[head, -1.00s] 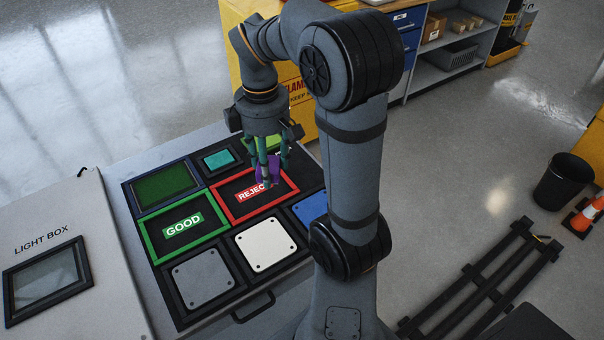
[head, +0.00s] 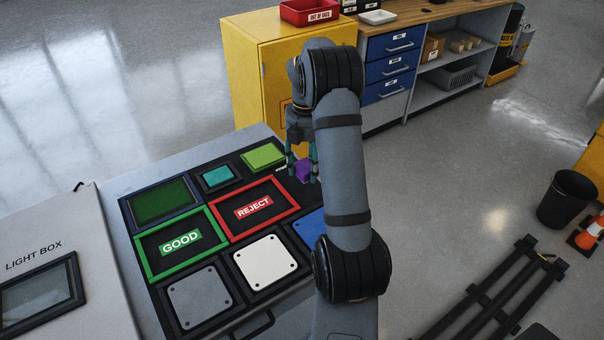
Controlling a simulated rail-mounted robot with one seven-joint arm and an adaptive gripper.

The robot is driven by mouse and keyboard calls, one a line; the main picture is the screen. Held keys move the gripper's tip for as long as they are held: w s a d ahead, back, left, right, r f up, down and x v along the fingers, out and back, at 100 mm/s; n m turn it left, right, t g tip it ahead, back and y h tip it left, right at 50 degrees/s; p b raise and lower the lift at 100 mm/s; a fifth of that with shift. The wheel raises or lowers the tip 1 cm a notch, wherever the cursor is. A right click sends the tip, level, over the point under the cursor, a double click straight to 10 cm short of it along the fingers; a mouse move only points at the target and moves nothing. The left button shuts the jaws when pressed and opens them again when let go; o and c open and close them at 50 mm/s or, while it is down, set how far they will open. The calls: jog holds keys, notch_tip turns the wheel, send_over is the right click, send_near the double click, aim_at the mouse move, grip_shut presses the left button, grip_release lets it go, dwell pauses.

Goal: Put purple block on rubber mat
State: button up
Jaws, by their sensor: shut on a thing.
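The purple block (head: 304,172) is between the fingers of my gripper (head: 302,174), near the far right of the black work surface (head: 214,204), to the right of the lime green block. My gripper points down and is shut on the block. I cannot tell whether the block touches the surface below. No label marks a rubber mat; a dark green textured pad (head: 161,200) in a blue frame lies at the far left of the surface. My arm hides part of the right side.
A red REJECT frame (head: 253,208) and a green GOOD frame (head: 180,242) lie in the middle. Teal (head: 218,176) and lime green (head: 263,156) blocks sit behind them. White (head: 268,262), grey and blue plates lie in front. A yellow cabinet (head: 262,75) stands behind.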

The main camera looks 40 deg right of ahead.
aim_at(302, 184)
jog(key=shift+w+d+f, duration=0.15)
jog(key=shift+w+f, duration=0.1)
jog(key=shift+w, duration=0.2)
jog(key=shift+w+d+f, duration=0.1)
jog(key=shift+w+f, duration=0.15)
jog(key=shift+w, duration=0.2)
jog(key=shift+w+f, duration=0.1)
jog(key=shift+f, duration=2)
jog(key=shift+c, duration=0.2)
jog(key=shift+f, duration=0.15)
jog(key=o, duration=1.2)
notch_tip(302, 184, up, 12)
jog(key=shift+r+p, duration=0.2)
jog(key=shift+p, duration=0.55)
